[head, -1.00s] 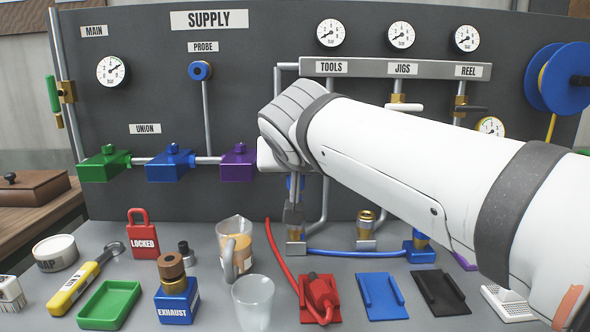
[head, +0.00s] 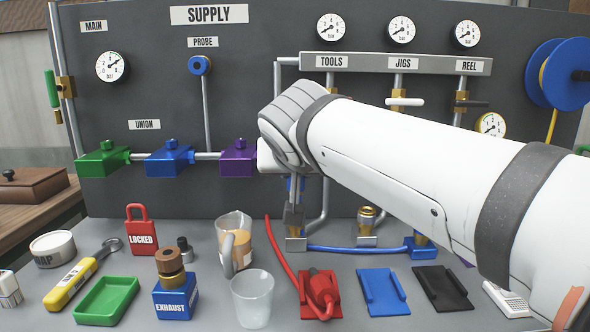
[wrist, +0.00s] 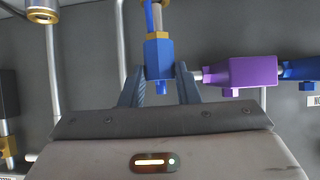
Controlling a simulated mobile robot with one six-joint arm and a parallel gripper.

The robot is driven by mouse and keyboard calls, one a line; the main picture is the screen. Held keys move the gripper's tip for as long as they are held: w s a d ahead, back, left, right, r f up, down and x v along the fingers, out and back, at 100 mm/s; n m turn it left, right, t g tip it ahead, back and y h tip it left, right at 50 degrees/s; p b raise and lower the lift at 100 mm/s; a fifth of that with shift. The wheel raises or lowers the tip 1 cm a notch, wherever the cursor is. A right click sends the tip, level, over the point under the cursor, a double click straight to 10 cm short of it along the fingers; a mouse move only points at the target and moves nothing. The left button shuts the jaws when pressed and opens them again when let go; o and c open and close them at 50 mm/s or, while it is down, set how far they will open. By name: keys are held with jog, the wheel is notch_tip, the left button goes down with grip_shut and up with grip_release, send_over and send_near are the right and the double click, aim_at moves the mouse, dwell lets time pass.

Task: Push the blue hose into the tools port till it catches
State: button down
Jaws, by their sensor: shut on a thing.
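The blue hose (head: 355,249) runs low across the bench from that fitting's base to a blue block (head: 422,248) at right. The TOOLS label (head: 331,62) is on the manifold above. I cannot tell whether the fitting is seated in a port.
A brass port (head: 366,220) stands just right of the gripper. A purple valve block (head: 239,158) is close at left. A red holder (head: 320,290), a clear glass (head: 252,298) and a mug (head: 233,240) stand in front. The bench is crowded.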

jog(key=shift+f+b, duration=1.45)
jog(key=shift+f, duration=0.05)
jog(key=c, duration=1)
grip_release()
jog(key=shift+v, duration=2.55)
jog(key=shift+w, duration=0.1)
